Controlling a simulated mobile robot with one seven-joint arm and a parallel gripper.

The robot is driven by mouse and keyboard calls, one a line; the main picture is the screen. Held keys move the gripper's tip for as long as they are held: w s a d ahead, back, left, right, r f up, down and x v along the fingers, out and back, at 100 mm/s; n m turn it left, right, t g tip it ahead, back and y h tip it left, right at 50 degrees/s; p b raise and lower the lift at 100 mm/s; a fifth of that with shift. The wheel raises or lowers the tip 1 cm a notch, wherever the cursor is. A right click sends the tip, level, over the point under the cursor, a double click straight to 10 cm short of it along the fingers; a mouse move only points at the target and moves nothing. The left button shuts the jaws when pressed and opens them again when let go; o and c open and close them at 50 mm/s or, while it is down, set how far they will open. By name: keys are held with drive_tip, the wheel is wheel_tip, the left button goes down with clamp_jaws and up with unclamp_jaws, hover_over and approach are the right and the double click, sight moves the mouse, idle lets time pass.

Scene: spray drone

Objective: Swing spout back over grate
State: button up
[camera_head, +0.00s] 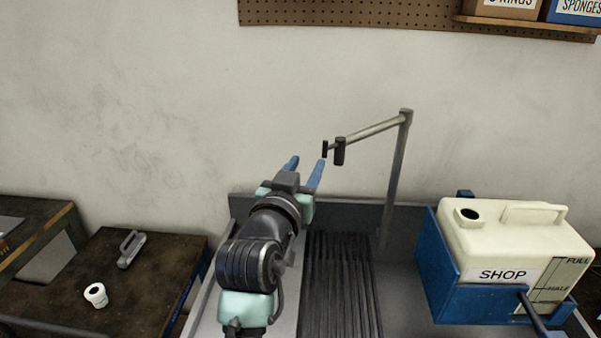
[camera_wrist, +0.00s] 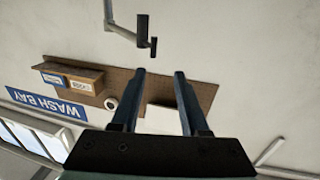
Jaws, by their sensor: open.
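The spout (camera_head: 375,130) is a grey metal pipe on an upright post at the back of the wash basin. Its arm reaches left and toward me, ending in a dark nozzle (camera_head: 340,152) with a small dark tab beside it. The dark slatted grate (camera_head: 342,290) lies in the basin below. My gripper (camera_head: 307,161) is open and empty, its blue fingers just left of the spout's end, with no clear contact. In the wrist view the spout (camera_wrist: 123,34) shows beyond the fingertips of my gripper (camera_wrist: 159,74), apart from them in the picture. My arm covers part of the basin's left side.
A cream jug (camera_head: 510,240) marked SHOP sits in a blue holder (camera_head: 440,275) at right. A dark side table (camera_head: 150,270) at left carries a grey handled tool (camera_head: 130,248) and a white roll-like piece (camera_head: 95,295). A pegboard (camera_head: 350,14) hangs above; the wall between is bare.

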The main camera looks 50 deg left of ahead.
drive_tip(key=shift+v, duration=1.2)
drive_tip(key=shift+d, duration=0.15)
drive_tip(key=shift+w, duration=0.1)
drive_tip(key=w+d+r+m+t+h, duration=0.2)
drive_tip(key=d+r+t, duration=0.1)
drive_tip(key=d+r, duration=0.65)
drive_tip(key=w+d+r+m+t+h, duration=0.2)
drive_tip(key=d+r+t, duration=0.2)
drive_tip(key=d+r, duration=0.55)
drive_tip(key=s+d+r+m+t+h, duration=0.1)
drive_tip(key=s+d+r+t+h, duration=0.1)
drive_tip(key=d, duration=0.8)
drive_tip(key=s+d+r+m+t+h, duration=0.1)
drive_tip(key=s+d+r+t+h, duration=0.2)
drive_tip(key=s+d+r, duration=0.4)
drive_tip(key=d+r+h, duration=0.1)
drive_tip(key=d, duration=0.1)
drive_tip(key=shift+s+d+r+m, duration=0.2)
drive_tip(key=shift+d+m, duration=0.2)
